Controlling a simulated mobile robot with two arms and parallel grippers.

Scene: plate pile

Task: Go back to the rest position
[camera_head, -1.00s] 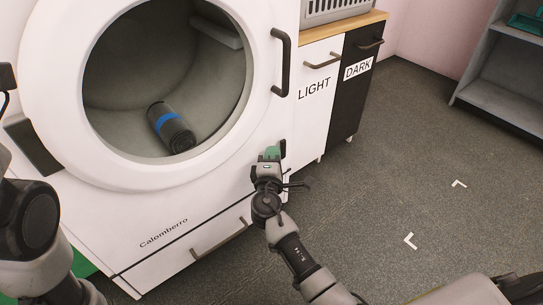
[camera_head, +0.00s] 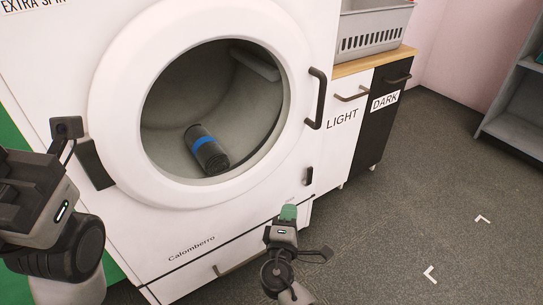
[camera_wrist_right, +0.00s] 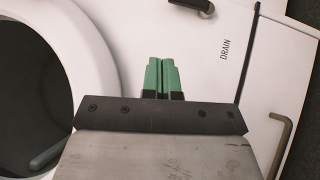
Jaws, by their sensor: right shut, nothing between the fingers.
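My right gripper (camera_head: 288,212) is in front of the lower right part of the white washing machine (camera_head: 205,222). Its green fingertips are together with nothing between them. In the right wrist view the shut fingers (camera_wrist_right: 164,78) point toward the white machine front, beside its round door ring. My left gripper's grey wrist body (camera_head: 35,205) is at the left edge of the head view. Its fingertips cannot be made out.
A dark cylinder with a blue band (camera_head: 206,149) lies inside the machine's round opening. A dark handle (camera_head: 317,98) is on the ring's right. LIGHT (camera_head: 343,130) and DARK (camera_head: 386,112) cabinets stand to the right, under a grey basket (camera_head: 377,32).

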